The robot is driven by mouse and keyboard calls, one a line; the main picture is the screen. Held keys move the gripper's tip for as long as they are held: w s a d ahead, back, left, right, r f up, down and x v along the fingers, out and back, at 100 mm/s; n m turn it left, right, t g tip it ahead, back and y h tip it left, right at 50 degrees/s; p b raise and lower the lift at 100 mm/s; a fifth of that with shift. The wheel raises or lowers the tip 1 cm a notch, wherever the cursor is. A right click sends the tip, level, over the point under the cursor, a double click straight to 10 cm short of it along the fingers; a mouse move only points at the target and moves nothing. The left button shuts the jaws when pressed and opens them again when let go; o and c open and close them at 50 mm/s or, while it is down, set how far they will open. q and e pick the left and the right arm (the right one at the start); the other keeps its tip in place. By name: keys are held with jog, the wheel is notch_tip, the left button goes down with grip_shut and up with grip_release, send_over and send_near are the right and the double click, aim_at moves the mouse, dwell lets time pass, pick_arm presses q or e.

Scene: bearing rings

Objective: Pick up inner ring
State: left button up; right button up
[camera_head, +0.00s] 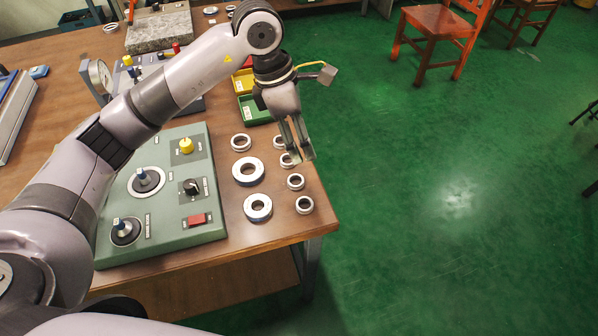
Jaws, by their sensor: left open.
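Several metal rings lie on the wooden table's right part. Larger thick rings lie on the left, one in the middle (248,171) and one nearer the front (258,207). Smaller rings lie on the right, one near the front (304,205), one behind it (295,182) and one farther back (280,141). Which is the inner ring, the picture does not label. My left gripper (301,157) is open, pointing down, above the table's right edge. Its fingers partly cover a small ring (286,160); I cannot tell whether they touch it. My right gripper is not in view.
A green panel (206,152) with knobs and a red switch stands left of the rings. Yellow (242,82) and green (253,110) bins stand behind them. A dial gauge (99,75) and a stone block (158,30) are farther back. Open green floor lies to the right.

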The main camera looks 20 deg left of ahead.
pick_arm(q)
jog(key=w+a+y, duration=0.1)
jog(key=a+y, duration=0.1)
jog(key=a, duration=0.2)
jog(key=p, duration=0.2)
send_over(296, 184)
jog(key=a, duration=0.1)
jog(key=f, duration=1.1)
jog(key=shift+s+a, duration=0.1)
jog(key=shift+s, duration=0.1)
jog(key=f+p, duration=0.1)
jog(key=f, duration=0.1)
jog(key=f+p, duration=0.1)
jog(key=f, duration=0.1)
jog(key=shift+w+d, duration=0.1)
jog(key=shift+d, duration=0.3)
jog(key=shift+f, duration=0.7)
jog(key=shift+c, duration=0.2)
jog(key=shift+c, duration=1.4)
jog(key=shift+w, duration=0.1)
jog(key=c, duration=0.9)
